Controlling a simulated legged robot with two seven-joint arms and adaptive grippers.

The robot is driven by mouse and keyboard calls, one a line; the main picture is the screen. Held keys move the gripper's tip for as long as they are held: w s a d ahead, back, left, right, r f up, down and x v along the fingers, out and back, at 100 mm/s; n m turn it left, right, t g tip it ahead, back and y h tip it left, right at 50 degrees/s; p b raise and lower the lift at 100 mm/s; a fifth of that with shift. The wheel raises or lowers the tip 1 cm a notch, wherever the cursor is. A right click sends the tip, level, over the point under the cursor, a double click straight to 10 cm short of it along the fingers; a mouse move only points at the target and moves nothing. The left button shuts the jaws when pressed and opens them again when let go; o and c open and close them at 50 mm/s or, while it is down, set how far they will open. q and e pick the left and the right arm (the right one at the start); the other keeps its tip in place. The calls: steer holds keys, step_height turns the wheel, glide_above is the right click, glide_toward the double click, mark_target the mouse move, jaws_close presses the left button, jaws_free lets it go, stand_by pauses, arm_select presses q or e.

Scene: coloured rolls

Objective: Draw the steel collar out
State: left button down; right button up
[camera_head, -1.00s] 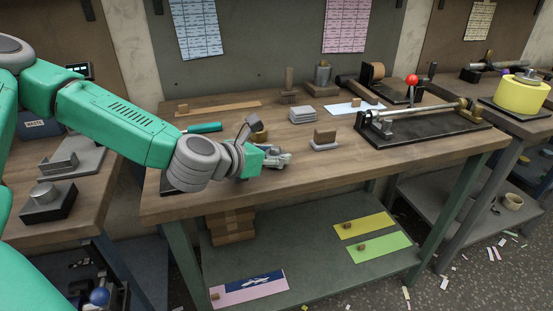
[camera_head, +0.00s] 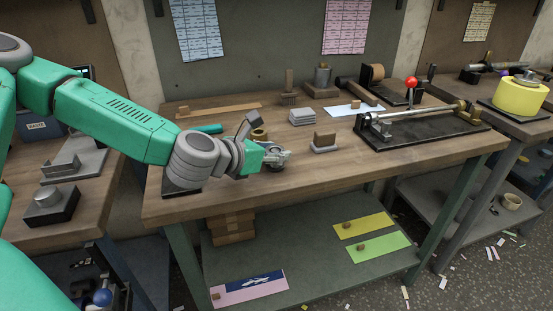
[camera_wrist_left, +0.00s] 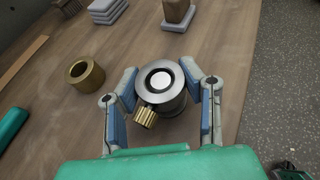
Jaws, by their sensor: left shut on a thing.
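My left gripper (camera_wrist_left: 161,96) is shut on a steel collar (camera_wrist_left: 146,94), with a blue-padded finger on each side of it. The collar is a grey metal ring with a knurled brass screw (camera_wrist_left: 144,117) on its near side. A white round face (camera_wrist_left: 160,79) shows inside its dark bore. In the head view the left gripper (camera_head: 277,157) is over the front left part of the bench, and its fingers largely hide the collar. I cannot tell whether the collar's underside touches the bench. My right gripper is not in view.
A brass ring (camera_wrist_left: 85,74) stands just left of the gripper. A brown block on a pale base (camera_head: 325,138) and stacked grey plates (camera_head: 302,117) lie close by. A teal-handled tool (camera_head: 208,129) lies behind the wrist. A long rod fixture (camera_head: 420,130) fills the bench's right side.

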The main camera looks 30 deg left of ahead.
arm_select(q)
steer(key=shift+r+p, duration=2.15)
steer(key=shift+r, duration=0.7)
